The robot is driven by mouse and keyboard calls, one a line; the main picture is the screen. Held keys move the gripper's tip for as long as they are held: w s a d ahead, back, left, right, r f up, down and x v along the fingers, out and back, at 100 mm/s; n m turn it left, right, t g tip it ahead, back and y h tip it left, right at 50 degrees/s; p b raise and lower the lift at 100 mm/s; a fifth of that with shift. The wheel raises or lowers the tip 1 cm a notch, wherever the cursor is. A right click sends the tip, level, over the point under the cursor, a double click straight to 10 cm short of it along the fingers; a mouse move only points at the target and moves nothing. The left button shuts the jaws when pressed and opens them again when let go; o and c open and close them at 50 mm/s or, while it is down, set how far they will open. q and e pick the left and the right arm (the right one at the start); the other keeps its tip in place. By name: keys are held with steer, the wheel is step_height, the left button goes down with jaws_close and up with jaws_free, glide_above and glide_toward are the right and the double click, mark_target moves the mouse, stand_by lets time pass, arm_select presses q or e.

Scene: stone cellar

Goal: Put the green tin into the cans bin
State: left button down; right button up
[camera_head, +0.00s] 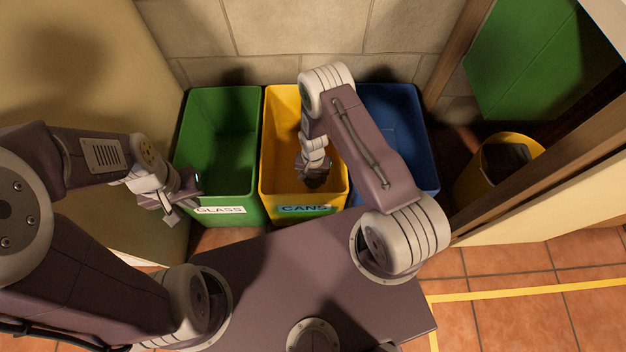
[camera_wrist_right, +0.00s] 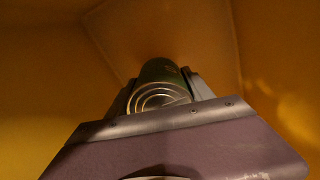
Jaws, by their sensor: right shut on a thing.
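The green tin (camera_wrist_right: 158,75) shows in the right wrist view with its ringed metal end towards the camera. My right gripper (camera_wrist_right: 158,92) is shut on it, one finger on each side. In the head view, my right gripper (camera_head: 316,181) points down inside the yellow cans bin (camera_head: 277,160), which has a "CANS" label on its front. The tin is hard to make out there, in shadow under the gripper. My left gripper (camera_head: 181,212) appears open and empty, at the front left of the green glass bin.
The green glass bin (camera_head: 222,112) stands left of the cans bin, and a blue bin (camera_head: 404,100) stands right of it. A stone wall is close behind. A smaller yellow bin (camera_head: 513,140) stands further right, past a wooden frame.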

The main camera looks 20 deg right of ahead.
steer(key=shift+f, duration=0.2)
arm_select(q)
steer(key=shift+f, duration=0.6)
arm_select(e)
steer(key=shift+f, duration=0.65)
steer(key=o, duration=1.4)
steer(key=shift+c, duration=0.2)
arm_select(q)
steer(key=shift+r, duration=0.1)
arm_select(e)
step_height(320, 180, up, 13)
steer(key=p, duration=0.8)
steer(key=shift+r+p, duration=0.2)
steer(key=shift+p, duration=0.2)
step_height(320, 180, up, 9)
steer(key=n, duration=0.1)
arm_select(q)
step_height(320, 180, up, 9)
arm_select(e)
steer(key=s+d+r+n, duration=0.1)
steer(key=s+r+n, duration=0.1)
steer(key=s+r, duration=0.4)
steer(key=s+d+r+n+t, duration=0.1)
steer(key=s+r, duration=0.4)
steer(key=r, duration=0.7)
steer(key=shift+s+d+n, duration=0.4)
steer(key=shift+d+n, duration=0.15)
steer(key=shift+n, duration=0.05)
